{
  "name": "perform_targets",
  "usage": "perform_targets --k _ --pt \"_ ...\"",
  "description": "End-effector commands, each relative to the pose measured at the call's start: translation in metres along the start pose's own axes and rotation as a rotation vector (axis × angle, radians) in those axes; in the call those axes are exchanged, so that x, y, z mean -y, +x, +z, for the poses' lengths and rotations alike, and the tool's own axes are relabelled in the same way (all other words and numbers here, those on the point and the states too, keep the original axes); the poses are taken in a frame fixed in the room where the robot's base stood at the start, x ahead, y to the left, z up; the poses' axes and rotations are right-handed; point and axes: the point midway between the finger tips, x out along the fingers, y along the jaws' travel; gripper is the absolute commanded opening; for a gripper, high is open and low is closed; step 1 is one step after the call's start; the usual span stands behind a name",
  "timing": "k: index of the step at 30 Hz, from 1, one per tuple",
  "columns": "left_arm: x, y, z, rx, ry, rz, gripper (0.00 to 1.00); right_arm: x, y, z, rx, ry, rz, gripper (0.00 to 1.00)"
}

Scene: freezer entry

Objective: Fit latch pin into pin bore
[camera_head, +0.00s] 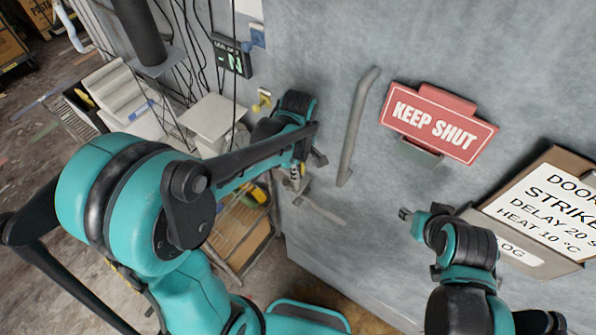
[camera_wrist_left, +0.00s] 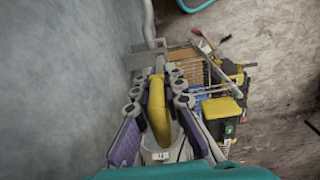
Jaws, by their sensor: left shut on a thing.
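In the left wrist view my left gripper (camera_wrist_left: 158,95) is shut on a yellow-handled piece (camera_wrist_left: 157,112), which I take to be the latch pin. A grey end of it points away from me, towards a grey metal bracket (camera_wrist_left: 150,58) beside the door. In the head view my left gripper (camera_head: 299,170) is low by the door's left edge, next to grey latch metalwork (camera_head: 318,208). The pin is mostly hidden there. I cannot make out the bore, or whether the tip touches it. My right gripper (camera_head: 406,214) is by the door, small, its opening unclear.
The grey door (camera_head: 310,60) carries a long handle (camera_head: 357,125), a red KEEP SHUT sign (camera_head: 437,122) and a label box (camera_head: 545,205). A shelf cart (camera_head: 240,230) stands below left. A yellow-topped black container (camera_wrist_left: 222,115) and tools lie beyond the gripper.

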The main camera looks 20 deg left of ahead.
Motion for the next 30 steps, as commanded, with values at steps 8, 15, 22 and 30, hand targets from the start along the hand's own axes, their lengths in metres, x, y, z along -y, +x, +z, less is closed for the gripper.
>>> perform_targets --k 8,15,22,30 --pt "0.0 0.007 0.0 0.0 0.0 0.0 0.0 0.0 0.005 0.004 0.0 0.0 0.0 0.43" --pt "0.0 0.013 0.0 0.0 0.0 0.0 0.0 0.0 0.009 0.006 0.0 0.0 0.0 0.43" --pt "0.0 0.018 0.0 0.0 0.0 0.0 0.0 0.0 0.013 0.009 0.0 0.0 0.0 0.43" --pt "0.0 0.024 0.0 0.0 0.0 0.0 0.0 0.0 0.017 0.012 0.0 0.0 0.0 0.43"
